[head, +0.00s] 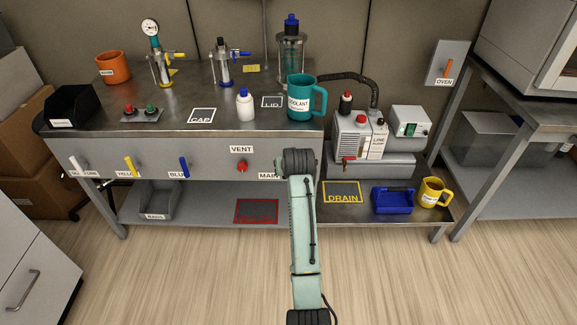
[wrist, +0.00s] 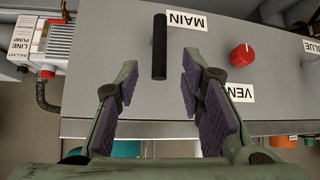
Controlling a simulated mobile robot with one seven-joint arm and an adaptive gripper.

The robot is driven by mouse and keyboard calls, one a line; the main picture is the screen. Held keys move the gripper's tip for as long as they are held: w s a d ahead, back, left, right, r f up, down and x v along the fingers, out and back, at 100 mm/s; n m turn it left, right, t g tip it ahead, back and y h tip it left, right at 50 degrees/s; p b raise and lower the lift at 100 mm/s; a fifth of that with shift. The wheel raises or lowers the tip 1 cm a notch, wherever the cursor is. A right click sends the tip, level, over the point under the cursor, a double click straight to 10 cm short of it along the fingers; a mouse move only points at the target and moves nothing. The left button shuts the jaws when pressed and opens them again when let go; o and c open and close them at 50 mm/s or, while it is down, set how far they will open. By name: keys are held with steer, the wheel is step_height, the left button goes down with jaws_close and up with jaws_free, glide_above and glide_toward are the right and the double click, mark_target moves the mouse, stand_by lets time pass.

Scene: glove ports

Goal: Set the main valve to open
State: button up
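The main valve shows in the wrist view as a black bar handle (wrist: 160,45), running up and down in that picture, beside the MAIN label (wrist: 187,21) on the grey front panel. My gripper (wrist: 160,68) is open, with its purple-padded fingers on either side of the lower end of the handle. No contact between the fingers and the handle is visible. In the head view my arm hides the handle and the gripper; only part of the MAIN label (head: 268,176) shows beside the arm.
The red VENT knob (wrist: 242,55) is on the same panel, close to one finger. White, yellow and blue (head: 184,167) levers are farther left in the head view.

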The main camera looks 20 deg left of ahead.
steer(key=shift+v, duration=2.3)
